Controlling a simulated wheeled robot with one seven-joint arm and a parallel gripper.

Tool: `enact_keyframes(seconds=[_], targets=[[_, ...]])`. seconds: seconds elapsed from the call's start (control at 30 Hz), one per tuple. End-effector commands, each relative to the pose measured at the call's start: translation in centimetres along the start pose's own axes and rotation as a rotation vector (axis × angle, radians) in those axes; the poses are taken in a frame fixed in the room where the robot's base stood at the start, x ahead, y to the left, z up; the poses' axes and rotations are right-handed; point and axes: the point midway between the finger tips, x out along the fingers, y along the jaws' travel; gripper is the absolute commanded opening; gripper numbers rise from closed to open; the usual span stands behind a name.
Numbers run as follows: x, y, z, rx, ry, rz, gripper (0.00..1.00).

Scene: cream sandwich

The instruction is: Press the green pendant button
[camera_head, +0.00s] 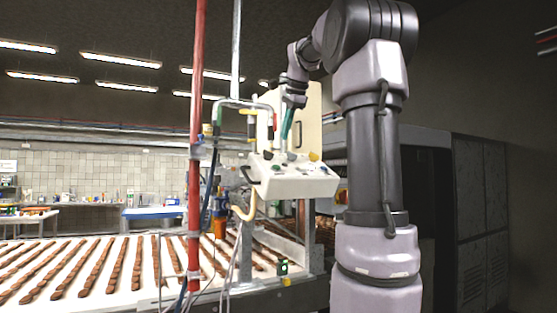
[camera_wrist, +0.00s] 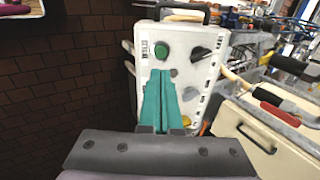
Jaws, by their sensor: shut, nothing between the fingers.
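The white control pendant (camera_wrist: 205,78) fills the middle of the wrist view, with a round green button (camera_wrist: 162,50) near its upper left corner. In the head view the pendant (camera_head: 290,187) hangs tilted beside the conveyor. My gripper's teal fingers (camera_wrist: 159,72) are together and empty, pointing over the panel. In the wrist view their tips show just below the green button, and the button is not covered. In the head view my gripper (camera_head: 285,137) points down above the pendant's panel. I cannot tell the exact gap from fingertips to button.
Dark knobs (camera_wrist: 200,54) sit beside the green button, and a black handle (camera_wrist: 182,10) is at the pendant's end. A red pole (camera_head: 196,120) and pipes stand left of the pendant. A conveyor (camera_head: 65,272) carries rows of brown pieces. A cream cabinet (camera_wrist: 262,140) is at the right.

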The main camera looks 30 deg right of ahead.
Motion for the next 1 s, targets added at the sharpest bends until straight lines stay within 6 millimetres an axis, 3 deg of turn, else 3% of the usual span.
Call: enact_keyframes(seconds=[0.2,0.43,0.63,1.0], targets=[[4.9,0.1,0.0,0.0,-0.001,0.005,0.0],[8.7,0.1,0.0,0.0,0.0,0.002,0.0],[9.9,0.0,0.0,0.001,0.0,0.001,0.0],[10.2,0.0,0.0,0.001,0.0,0.001,0.0]])
